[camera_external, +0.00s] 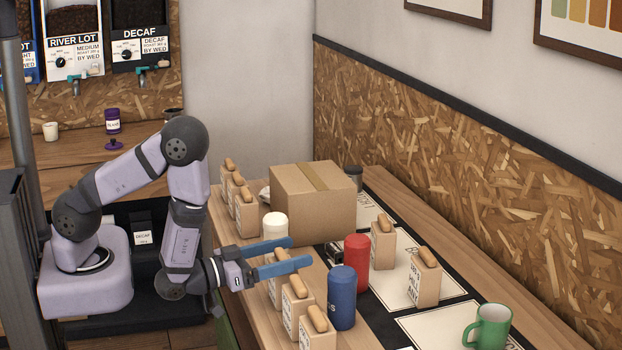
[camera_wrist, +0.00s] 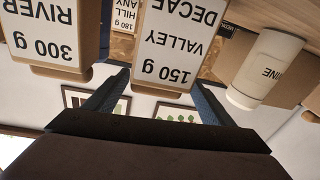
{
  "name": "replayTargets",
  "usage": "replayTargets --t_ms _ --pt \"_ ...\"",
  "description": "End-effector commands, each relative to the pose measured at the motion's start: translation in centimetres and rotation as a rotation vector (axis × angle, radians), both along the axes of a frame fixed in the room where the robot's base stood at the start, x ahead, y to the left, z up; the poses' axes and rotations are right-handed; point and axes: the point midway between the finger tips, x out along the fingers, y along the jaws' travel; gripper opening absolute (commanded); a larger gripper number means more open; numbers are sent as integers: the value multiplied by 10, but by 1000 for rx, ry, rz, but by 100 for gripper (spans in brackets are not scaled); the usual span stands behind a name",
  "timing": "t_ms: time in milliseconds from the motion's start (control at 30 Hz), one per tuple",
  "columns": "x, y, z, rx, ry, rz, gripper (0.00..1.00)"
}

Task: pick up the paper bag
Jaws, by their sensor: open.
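Several tan paper bags with white labels and rolled tops stand on the wooden counter. In the external view one group (camera_external: 297,303) is just below my gripper (camera_external: 300,254), another (camera_external: 245,213) is at the back left, and two single bags (camera_external: 383,244) (camera_external: 424,279) stand to the right. My gripper is open, its two blue fingers pointing right above the front group. In the upside-down wrist view, a bag reading 150 g VALLEY DECAF (camera_wrist: 172,45) appears between the fingers (camera_wrist: 158,85). I cannot tell whether they touch it. A 300 g RIVER bag (camera_wrist: 45,40) is to its left.
A cardboard box (camera_external: 312,200) stands behind my gripper, with a white canister (camera_external: 274,227) before it. A red canister (camera_external: 356,264) and a blue canister (camera_external: 342,300) stand close to the fingers. A green mug (camera_external: 490,327) is at the front right.

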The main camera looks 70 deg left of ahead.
Motion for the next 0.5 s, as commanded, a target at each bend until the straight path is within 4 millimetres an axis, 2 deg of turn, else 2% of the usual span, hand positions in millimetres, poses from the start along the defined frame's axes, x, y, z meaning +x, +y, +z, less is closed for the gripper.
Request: replayTargets --t_ms 200,500 --pt "-16 -5 -31 83 59 -66 77" --pt "-23 -7 -44 111 76 -93 77"
